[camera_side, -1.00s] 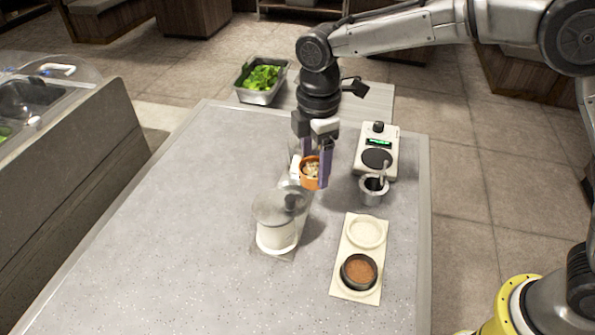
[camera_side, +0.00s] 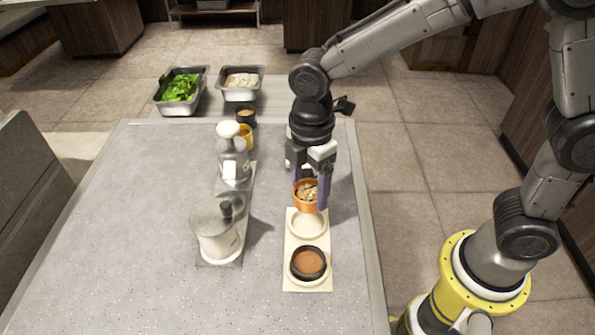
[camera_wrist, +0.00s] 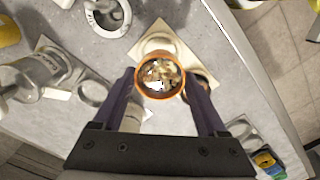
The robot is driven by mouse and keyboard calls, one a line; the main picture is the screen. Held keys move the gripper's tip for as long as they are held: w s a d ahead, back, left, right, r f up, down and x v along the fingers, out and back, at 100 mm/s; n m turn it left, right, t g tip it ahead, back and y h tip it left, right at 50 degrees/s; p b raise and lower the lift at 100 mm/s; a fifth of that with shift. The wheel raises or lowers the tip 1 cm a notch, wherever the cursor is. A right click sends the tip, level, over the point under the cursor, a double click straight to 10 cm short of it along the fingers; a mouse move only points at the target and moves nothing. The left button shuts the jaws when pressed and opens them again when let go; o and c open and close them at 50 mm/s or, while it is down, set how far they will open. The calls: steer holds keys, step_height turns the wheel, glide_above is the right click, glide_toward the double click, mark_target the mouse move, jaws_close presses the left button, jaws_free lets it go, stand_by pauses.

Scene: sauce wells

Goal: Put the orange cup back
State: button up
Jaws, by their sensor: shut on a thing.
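My gripper (camera_side: 309,190) is shut on the orange cup (camera_side: 305,203), which holds chunky pale-brown contents and looks upright. The cup is between the fingers in the wrist view (camera_wrist: 160,93). In the side view, the cream two-well board (camera_side: 290,243) lies below and in front of it. The board's far well (camera_side: 308,223) is empty; the near well holds a dark cup of brown sauce (camera_side: 309,263). The cup appears just behind the empty well; its exact height above the board is hard to tell. In the wrist view the empty well (camera_wrist: 158,43) shows above the cup.
A lidded white canister (camera_side: 218,240) and a clear dispenser (camera_side: 230,172) stand left of the board. A yellow cup (camera_side: 246,140) and a dark cup (camera_side: 246,122) stand farther back. Trays of greens (camera_side: 180,88) and pale slices (camera_side: 241,82) are behind. The left tabletop is clear.

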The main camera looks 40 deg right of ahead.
steer(key=shift+f, duration=3.05)
steer(key=shift+f, duration=0.5)
steer(key=o, duration=1.5)
steer(key=shift+r, duration=4)
